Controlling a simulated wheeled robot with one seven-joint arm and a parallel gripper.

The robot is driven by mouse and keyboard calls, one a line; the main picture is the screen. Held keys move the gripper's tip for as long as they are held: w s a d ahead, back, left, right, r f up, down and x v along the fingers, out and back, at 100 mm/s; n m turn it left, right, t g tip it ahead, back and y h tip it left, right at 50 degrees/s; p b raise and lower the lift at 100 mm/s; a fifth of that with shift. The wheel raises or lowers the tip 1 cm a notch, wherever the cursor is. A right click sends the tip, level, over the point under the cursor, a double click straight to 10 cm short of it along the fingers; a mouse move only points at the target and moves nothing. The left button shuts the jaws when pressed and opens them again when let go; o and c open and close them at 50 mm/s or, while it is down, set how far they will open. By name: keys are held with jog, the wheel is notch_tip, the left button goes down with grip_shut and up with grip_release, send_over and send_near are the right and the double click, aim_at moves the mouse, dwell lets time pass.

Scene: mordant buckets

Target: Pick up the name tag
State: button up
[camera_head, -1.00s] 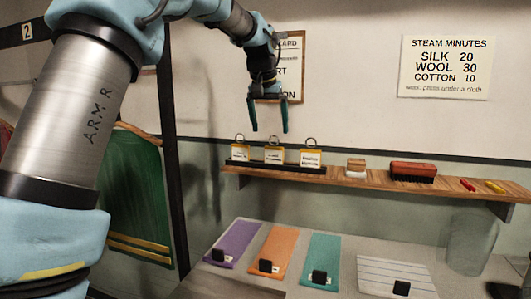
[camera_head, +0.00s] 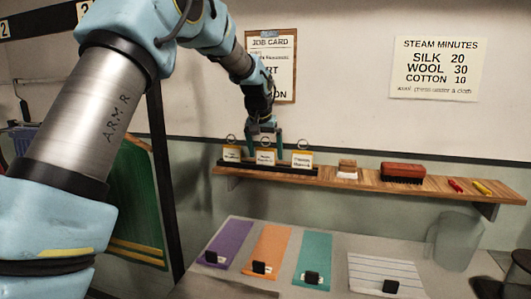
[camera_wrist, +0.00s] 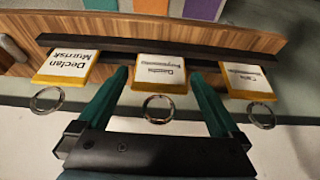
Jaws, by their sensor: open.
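Three white name tags with yellow edges and metal rings stand in a dark holder (camera_head: 235,165) on the wooden shelf. In the head view they are the left tag (camera_head: 231,153), the middle tag (camera_head: 265,157) and the right tag (camera_head: 302,159). The wrist view shows them reversed: the "Declan Murrisk" tag (camera_wrist: 65,66) at left, the middle tag (camera_wrist: 160,72), its print too small to read surely, and another tag (camera_wrist: 246,82) at right. My gripper (camera_head: 266,147) is open, pointing down, with its green fingers on either side of the middle tag. No contact is clear.
The shelf (camera_head: 325,179) also holds a small wooden-topped block (camera_head: 347,169), a red brush (camera_head: 403,173) and red and yellow sticks. Below, a table bears purple, orange and teal cloths (camera_head: 314,255) with black clips. A job card (camera_head: 284,62) hangs on the wall behind.

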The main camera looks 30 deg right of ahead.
jog(key=shift+w+d+f, duration=0.1)
jog(key=shift+w+f, duration=0.05)
jog(key=shift+f, duration=0.3)
jog(key=c, duration=1.2)
jog(key=shift+r, duration=0.15)
notch_tip(320, 180, up, 10)
jog(key=b, duration=0.3)
